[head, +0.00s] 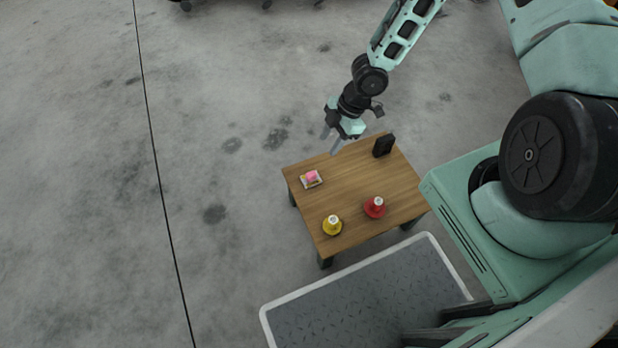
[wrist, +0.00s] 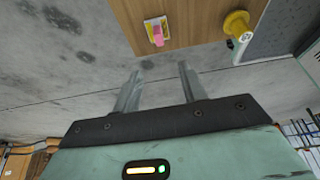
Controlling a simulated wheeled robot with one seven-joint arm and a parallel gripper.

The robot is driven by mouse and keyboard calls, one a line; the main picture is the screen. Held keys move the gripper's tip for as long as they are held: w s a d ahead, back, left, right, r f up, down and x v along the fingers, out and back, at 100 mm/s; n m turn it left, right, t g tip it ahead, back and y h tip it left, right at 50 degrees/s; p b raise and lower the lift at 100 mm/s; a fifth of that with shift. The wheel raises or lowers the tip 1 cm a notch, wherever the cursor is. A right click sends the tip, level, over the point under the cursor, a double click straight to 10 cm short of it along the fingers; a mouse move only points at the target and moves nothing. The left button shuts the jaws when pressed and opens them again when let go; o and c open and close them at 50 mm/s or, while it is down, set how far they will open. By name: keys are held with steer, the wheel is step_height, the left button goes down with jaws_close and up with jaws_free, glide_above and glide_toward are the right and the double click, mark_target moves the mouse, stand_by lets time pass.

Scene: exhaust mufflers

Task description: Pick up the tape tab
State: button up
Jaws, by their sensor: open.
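A small pink piece (head: 312,176), which looks like the tape tab, sits on a small white tray (head: 318,185) near the left edge of the wooden table. In the wrist view the pink piece (wrist: 157,36) shows on the tray (wrist: 148,27), ahead of the fingertips. My gripper (head: 330,142) is open and empty, above and beyond the table's far edge in the head view. Its two fingers are wide apart in the wrist view (wrist: 160,70), with a gap between them and the pink piece.
The wooden table (head: 345,190) also bears a yellow object (head: 332,226), a red object (head: 375,207) and a black upright block (head: 383,146). The yellow object also shows in the wrist view (wrist: 236,24). A grey mat (head: 365,300) lies in front of the table. The floor left of it is clear.

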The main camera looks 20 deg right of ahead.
steer(key=b, duration=0.8)
glide_above(311, 173)
steer(key=d, duration=0.2)
steer(key=f, duration=0.9)
steer(key=shift+s+d, duration=0.2)
steer(key=b+x, duration=0.5)
steer(key=x, duration=0.1)
steer(key=shift+w, duration=0.1)
jaws_close()
